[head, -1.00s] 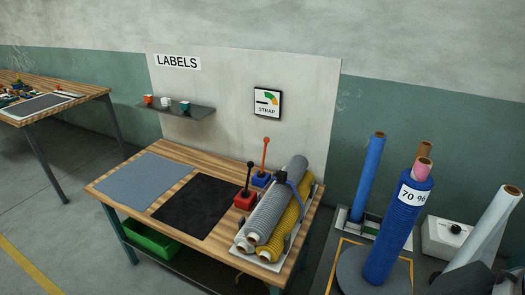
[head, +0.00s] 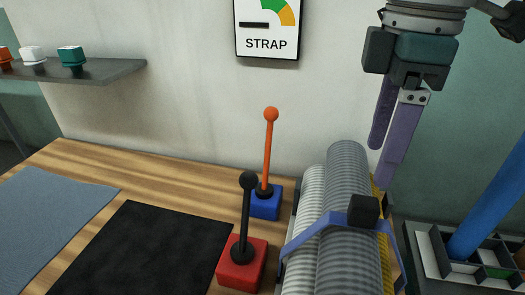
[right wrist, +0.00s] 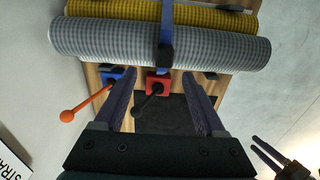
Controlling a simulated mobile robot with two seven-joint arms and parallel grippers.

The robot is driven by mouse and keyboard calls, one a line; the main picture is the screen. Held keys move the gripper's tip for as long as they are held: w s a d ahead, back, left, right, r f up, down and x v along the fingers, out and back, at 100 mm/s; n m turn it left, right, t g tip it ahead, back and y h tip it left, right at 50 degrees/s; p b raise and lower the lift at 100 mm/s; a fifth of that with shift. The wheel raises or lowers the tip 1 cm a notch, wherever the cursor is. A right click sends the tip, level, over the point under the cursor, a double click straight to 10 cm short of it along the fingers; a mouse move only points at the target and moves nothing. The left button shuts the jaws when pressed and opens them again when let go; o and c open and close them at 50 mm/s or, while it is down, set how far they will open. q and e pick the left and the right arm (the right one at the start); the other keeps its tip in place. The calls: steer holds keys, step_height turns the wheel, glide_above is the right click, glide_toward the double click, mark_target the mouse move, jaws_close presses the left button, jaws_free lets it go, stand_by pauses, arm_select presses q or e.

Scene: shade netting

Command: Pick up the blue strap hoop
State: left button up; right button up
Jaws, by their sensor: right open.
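The blue strap hoop (head: 334,219) runs around grey and yellow mesh rolls at the right end of the bench. A black block (head: 363,208) sits on its upper side. In the right wrist view the strap (right wrist: 166,22) crosses the rolls at the top. My right gripper (head: 384,160) points down above and behind the rolls, apart from the strap. Its fingers (right wrist: 158,78) are open and empty in the right wrist view. A small two-pronged shape, apparently my left gripper (right wrist: 260,146), shows at the lower right there; its jaw state is unclear.
A blue-based orange lever (head: 268,150) and a red-based black lever (head: 247,215) stand just left of the rolls. A black mat (head: 140,250) lies further left. A divided tray (head: 428,245) is to the right.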

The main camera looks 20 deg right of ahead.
mark_target(367, 202)
steer(key=f, duration=0.4)
steer(key=shift+s+f, duration=0.3)
steer(key=shift+s, duration=0.1)
step_height(367, 202, down, 5)
steer(key=shift+a+f+b, duration=0.15)
steer(key=shift+b, duration=0.25)
jaws_close()
